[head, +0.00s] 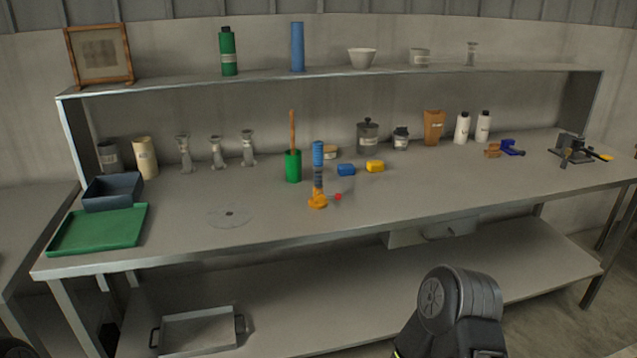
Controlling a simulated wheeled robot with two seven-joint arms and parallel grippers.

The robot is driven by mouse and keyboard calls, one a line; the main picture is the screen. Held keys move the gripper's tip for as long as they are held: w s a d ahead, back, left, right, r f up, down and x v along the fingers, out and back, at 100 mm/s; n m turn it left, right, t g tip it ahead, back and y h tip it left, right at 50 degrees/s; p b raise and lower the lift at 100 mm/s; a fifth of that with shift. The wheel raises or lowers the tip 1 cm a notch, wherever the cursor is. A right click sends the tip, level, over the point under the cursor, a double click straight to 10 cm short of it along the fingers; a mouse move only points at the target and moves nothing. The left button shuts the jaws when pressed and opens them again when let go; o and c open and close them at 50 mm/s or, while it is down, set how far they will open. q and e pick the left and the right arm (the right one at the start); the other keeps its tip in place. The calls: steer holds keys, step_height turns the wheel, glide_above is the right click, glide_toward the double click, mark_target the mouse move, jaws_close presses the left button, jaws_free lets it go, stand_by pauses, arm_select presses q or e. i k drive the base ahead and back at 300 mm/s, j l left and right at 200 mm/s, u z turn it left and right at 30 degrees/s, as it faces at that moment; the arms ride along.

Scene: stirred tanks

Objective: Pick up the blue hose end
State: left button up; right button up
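A blue ribbed piece (318,152), which looks like the blue hose end, stands upright near the middle of the bench. Below it are a dark grey ribbed section (318,178) and an orange fitting (318,200) resting on the bench top. They appear stacked in one line; I cannot tell how they are joined. A small red spot (338,197) shows just right of the orange fitting. Neither of my grippers is in view. Only a dark link of one of my arms shows at the bottom, right of centre, well in front of the bench.
A green cup (293,167) with a wooden handle stands close left of the blue piece. Blue (346,170) and yellow (375,166) blocks lie to its right. A green tray (98,231) is at the left. The right front of the bench (470,185) is clear. A shelf (340,74) overhangs the back.

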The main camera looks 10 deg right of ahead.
mark_target(317, 145)
steer(key=i+l, duration=0.1)
steer(key=l, duration=0.35)
steer(key=i+l, duration=0.1)
steer(key=l, duration=0.35)
steer(key=i+l, duration=0.1)
steer(key=l, duration=0.3)
steer(key=i+l, duration=0.1)
steer(key=l, duration=0.35)
steer(key=i+l, duration=0.15)
steer(key=l, duration=0.3)
steer(key=i+l, duration=0.1)
steer(key=l, duration=0.35)
steer(key=i+l, duration=0.1)
steer(key=l, duration=0.35)
